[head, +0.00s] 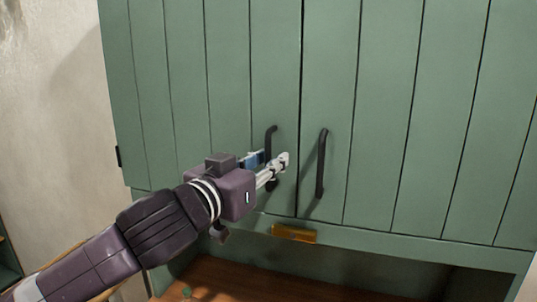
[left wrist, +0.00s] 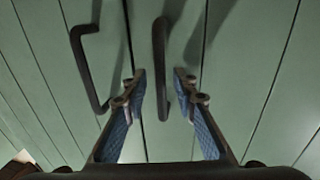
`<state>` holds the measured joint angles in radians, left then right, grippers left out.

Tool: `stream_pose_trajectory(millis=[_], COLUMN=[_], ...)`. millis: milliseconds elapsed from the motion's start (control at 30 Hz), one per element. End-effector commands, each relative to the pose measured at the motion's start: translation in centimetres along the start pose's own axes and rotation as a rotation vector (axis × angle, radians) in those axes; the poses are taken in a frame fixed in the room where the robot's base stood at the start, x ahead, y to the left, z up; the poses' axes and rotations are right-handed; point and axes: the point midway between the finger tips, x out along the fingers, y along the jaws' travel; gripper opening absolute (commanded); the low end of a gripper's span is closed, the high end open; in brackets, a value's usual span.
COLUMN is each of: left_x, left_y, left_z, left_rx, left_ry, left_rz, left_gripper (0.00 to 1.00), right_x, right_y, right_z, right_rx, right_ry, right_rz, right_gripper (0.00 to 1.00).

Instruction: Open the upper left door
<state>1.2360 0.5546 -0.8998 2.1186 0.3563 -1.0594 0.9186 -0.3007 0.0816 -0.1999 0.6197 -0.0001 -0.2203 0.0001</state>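The upper left door (head: 230,80) is a green panelled cabinet door and looks closed. Its dark bar handle (head: 270,140) stands upright near the door's right edge. My left gripper (head: 272,168) is at the lower part of this handle. In the left wrist view, my left gripper (left wrist: 160,95) is open, with blue-padded fingers on either side of the handle (left wrist: 160,60). A gap shows between the handle and each finger. The lower part of the handle is partly hidden by the gripper in the head view. My right gripper is not in view.
The right door (head: 410,100) looks closed, with its own dark handle (head: 321,163) close beside my left gripper. A brass-coloured plate (head: 294,233) is below the doors. A wooden surface (head: 260,288) lies under the cabinet. A pale wall (head: 60,120) is at the left.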

Motion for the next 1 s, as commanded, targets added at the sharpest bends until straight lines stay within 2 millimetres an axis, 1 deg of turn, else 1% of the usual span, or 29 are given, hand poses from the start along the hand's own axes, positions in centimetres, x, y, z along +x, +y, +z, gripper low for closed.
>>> stream_pose_trajectory(millis=[267, 500, 1000], left_x=[0.21, 0.19, 0.11], left_y=[-0.02, -0.03, -0.12], left_z=[0.02, 0.01, 0.03], left_rx=[0.001, 0.001, 0.001], left_ry=[0.001, 0.001, 0.0], left_rz=[0.0, -0.001, 0.0], left_gripper=[0.26, 0.01, 0.0], right_x=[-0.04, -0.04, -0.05], right_y=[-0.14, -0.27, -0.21], right_z=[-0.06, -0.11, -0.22], right_rx=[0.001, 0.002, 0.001], right_ry=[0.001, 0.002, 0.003], right_rz=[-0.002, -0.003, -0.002], right_gripper=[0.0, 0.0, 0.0])
